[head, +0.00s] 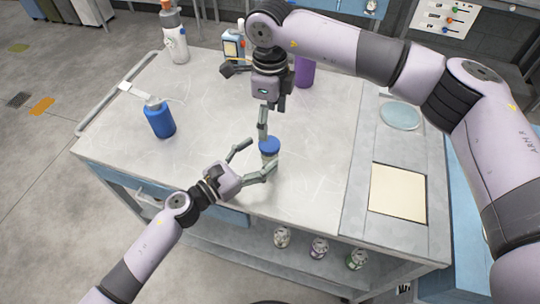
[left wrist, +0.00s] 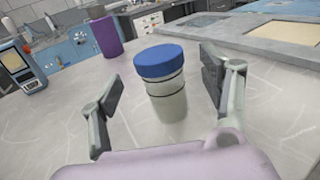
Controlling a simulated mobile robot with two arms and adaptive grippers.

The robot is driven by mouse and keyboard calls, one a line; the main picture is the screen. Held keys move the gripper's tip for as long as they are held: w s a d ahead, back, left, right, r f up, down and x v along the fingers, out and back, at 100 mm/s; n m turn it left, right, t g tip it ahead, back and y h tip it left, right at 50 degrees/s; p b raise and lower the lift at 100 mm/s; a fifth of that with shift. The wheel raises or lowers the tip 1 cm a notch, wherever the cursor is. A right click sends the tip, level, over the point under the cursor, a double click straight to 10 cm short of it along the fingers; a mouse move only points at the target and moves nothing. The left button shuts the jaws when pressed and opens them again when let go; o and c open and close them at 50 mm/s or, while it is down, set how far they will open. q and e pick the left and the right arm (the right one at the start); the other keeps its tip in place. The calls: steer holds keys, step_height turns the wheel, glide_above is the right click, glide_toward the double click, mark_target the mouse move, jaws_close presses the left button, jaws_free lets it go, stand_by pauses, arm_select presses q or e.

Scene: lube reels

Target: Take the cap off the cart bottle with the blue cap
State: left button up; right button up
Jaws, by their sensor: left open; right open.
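The bottle (head: 269,158) with the blue cap (head: 269,144) stands upright near the front of the cart top (head: 220,110). In the left wrist view its clear, pale body (left wrist: 168,105) and blue cap (left wrist: 159,61) show fully. My left gripper (head: 256,161) is open, with a finger on each side of the bottle and visible gaps in the left wrist view. My right gripper (head: 266,118) is open and comes down from above, behind the cap. A finger hangs close to the cap; I cannot tell whether it touches.
A blue bottle (head: 160,119) and a white spray bottle (head: 175,45) stand at the left of the cart. A purple cylinder (head: 304,72) and a small device (head: 233,46) stand behind. Several jars (head: 319,247) sit on the lower shelf. A cream pad (head: 397,193) lies at right.

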mark_target(272, 145)
arm_select(q)
steer(key=x, duration=0.5)
steer(key=shift+a, duration=0.1)
steer(key=shift+s, duration=0.1)
steer(key=shift+c, duration=0.5)
jaws_close()
stand_by(0.3)
